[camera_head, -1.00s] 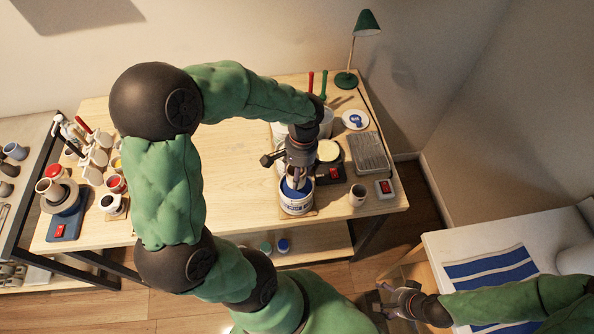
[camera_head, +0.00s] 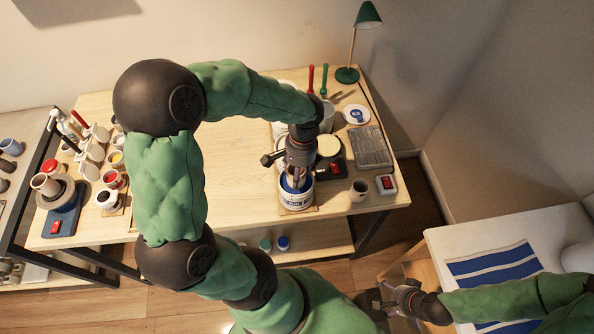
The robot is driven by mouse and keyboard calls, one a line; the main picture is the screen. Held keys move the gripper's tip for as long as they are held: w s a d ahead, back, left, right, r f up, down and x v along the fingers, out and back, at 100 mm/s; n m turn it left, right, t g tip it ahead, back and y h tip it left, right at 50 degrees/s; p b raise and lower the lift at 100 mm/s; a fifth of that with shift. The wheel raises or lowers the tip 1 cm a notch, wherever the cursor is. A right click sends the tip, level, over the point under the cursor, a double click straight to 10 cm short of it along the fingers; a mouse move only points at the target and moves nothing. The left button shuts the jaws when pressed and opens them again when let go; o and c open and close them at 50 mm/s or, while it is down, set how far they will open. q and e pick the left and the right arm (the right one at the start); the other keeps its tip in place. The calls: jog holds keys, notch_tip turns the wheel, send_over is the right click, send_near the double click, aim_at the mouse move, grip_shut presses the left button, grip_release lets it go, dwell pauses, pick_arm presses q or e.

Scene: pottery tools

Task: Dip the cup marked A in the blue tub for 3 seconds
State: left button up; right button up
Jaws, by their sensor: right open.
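The blue tub (camera_head: 296,201) is a white bucket with a blue band and blue contents, at the front of the wooden table. My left gripper (camera_head: 296,181) points down into the tub's mouth. Its fingertips and anything between them are too small and hidden to make out. No mark A is readable on any cup. A small grey cup (camera_head: 359,190) stands upright to the right of the tub, apart from it. My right gripper (camera_head: 396,299) is open at lower right, low and away from the wooden table, with nothing seen in it.
A device with a red switch (camera_head: 330,169), a grey ribbed tray (camera_head: 370,147) and a green lamp (camera_head: 347,74) stand right of the tub. Several cups and a wheel (camera_head: 60,193) crowd the left. The wooden table's middle (camera_head: 235,160) is clear. A white table (camera_head: 450,242) is at right.

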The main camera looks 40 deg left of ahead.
pick_arm(q)
jog(key=shift+f+b, duration=0.65)
jog(key=shift+f, duration=0.4)
jog(key=shift+r, duration=0.15)
dwell(1.6)
jog(key=shift+r+p, duration=2.3)
jog(key=shift+r, duration=0.45)
jog(key=shift+d, duration=0.1)
